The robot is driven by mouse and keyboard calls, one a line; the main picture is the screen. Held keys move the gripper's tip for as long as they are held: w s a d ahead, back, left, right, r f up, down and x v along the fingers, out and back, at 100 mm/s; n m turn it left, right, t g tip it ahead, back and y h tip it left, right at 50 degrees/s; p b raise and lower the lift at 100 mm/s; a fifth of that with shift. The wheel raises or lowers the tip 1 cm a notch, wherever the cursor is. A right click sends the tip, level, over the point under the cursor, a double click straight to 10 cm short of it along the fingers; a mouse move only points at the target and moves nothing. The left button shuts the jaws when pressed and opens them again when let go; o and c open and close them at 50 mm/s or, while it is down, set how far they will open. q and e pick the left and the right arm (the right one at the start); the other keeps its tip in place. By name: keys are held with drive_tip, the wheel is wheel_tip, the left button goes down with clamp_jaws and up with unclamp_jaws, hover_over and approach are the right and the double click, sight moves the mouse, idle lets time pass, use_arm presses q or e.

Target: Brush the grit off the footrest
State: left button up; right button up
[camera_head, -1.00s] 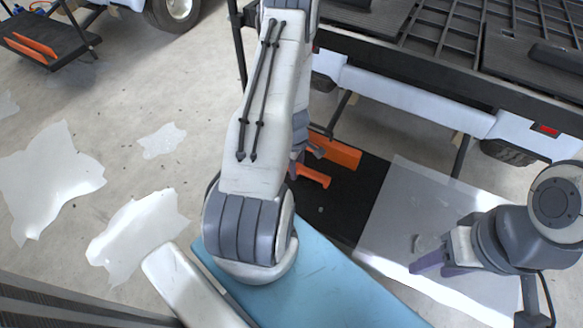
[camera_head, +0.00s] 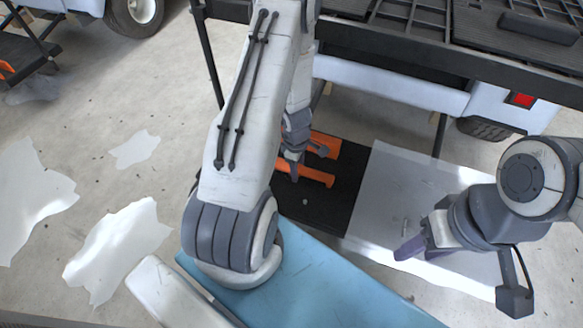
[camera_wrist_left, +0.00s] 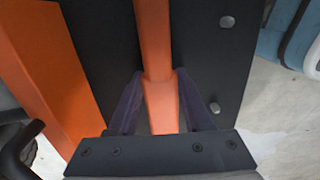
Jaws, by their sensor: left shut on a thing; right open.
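The footrest (camera_head: 330,208) is a black plate low in front of the cart; it also shows in the left wrist view (camera_wrist_left: 205,55). A pale speck of grit (camera_head: 306,202) lies on it. My left gripper (camera_head: 293,172) is shut on an orange handle (camera_head: 318,178), which runs between both fingers (camera_wrist_left: 157,100) in the wrist view. Whatever is at the handle's far end is hidden. My right gripper (camera_head: 408,240) is open and empty over a grey sheet.
A wider orange piece (camera_head: 325,146) lies along the footrest beside the handle. The grey sheet (camera_head: 390,190) is right of the footrest. The cart (camera_head: 400,92) stands behind. A blue panel (camera_head: 310,285) is in front. Pale patches (camera_head: 120,245) mark the open floor at left.

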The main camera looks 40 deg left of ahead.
sight(334, 178)
use_arm(q)
drive_tip(key=shift+w+d, duration=0.15)
drive_tip(key=shift+d, duration=0.45)
drive_tip(key=shift+w+d, duration=0.15)
drive_tip(key=shift+d, duration=0.45)
drive_tip(key=shift+w+d, duration=0.2)
drive_tip(key=shift+d, duration=0.55)
drive_tip(key=shift+w+d, duration=0.15)
drive_tip(key=shift+d, duration=0.55)
drive_tip(key=shift+w+d+p, duration=0.1)
drive_tip(key=shift+w+d, duration=0.15)
drive_tip(key=shift+d, duration=0.7)
drive_tip(key=shift+w+d+p, duration=0.15)
drive_tip(key=shift+w+d, duration=0.05)
drive_tip(key=shift+d, duration=0.8)
drive_tip(key=shift+w+d+p, duration=0.1)
drive_tip(key=shift+w+d, duration=0.15)
drive_tip(key=shift+d, duration=0.7)
wheel_tip(334, 178, up, 9)
drive_tip(key=p, duration=0.9)
drive_tip(key=shift+r, duration=0.1)
